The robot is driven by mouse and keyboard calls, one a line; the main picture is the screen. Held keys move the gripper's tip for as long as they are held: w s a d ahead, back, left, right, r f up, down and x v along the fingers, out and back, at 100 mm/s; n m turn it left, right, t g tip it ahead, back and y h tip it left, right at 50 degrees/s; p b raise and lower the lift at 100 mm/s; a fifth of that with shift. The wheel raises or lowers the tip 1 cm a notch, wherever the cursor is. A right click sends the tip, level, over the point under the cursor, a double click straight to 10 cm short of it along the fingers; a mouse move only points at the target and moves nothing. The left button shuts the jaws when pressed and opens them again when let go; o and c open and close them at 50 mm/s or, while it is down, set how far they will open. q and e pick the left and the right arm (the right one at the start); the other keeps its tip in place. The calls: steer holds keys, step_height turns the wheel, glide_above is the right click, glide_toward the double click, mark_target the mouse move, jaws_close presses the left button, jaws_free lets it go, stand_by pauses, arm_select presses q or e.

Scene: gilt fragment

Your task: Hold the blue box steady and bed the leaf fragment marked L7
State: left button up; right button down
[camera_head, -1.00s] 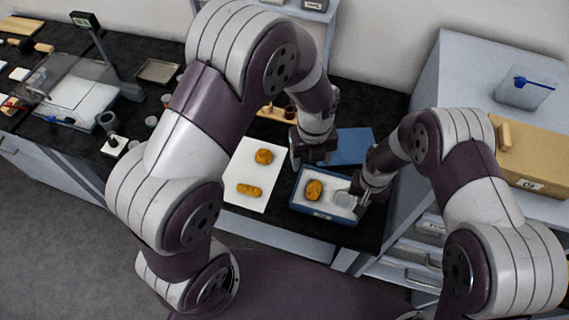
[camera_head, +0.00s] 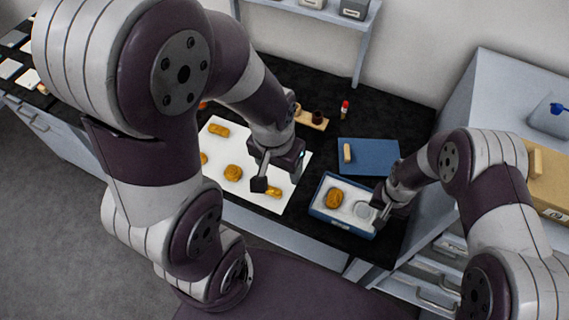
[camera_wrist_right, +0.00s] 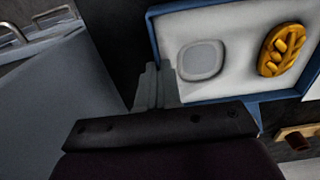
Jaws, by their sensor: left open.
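The blue box (camera_head: 343,228) stands at the front edge of the black worktop. Its pale lining holds one gold fragment (camera_head: 334,198) at left and has an empty rounded recess (camera_head: 362,209) at right; both show in the right wrist view. My right gripper (camera_wrist_right: 160,88) is at the box's side wall, its fingers closed about the wall. Several gold fragments, such as a round one (camera_head: 233,172), lie on a white sheet (camera_head: 219,151). My left gripper (camera_head: 277,180) is open over the sheet's right part, just above an elongated fragment (camera_head: 273,192). No L7 mark is readable.
A blue lid (camera_head: 373,158) with a wooden handle lies behind the box. A wooden stand (camera_head: 312,121) and a small red-capped bottle (camera_head: 345,109) are farther back. A grey cabinet (camera_head: 470,110) borders the worktop at right.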

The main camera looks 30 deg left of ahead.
steer(key=shift+s+d+f, duration=0.2)
steer(key=shift+s+f, duration=0.15)
steer(key=shift+s, duration=0.1)
steer(key=c, duration=1.3)
jaws_free()
steer(key=shift+o, duration=0.2)
steer(key=shift+d, duration=0.15)
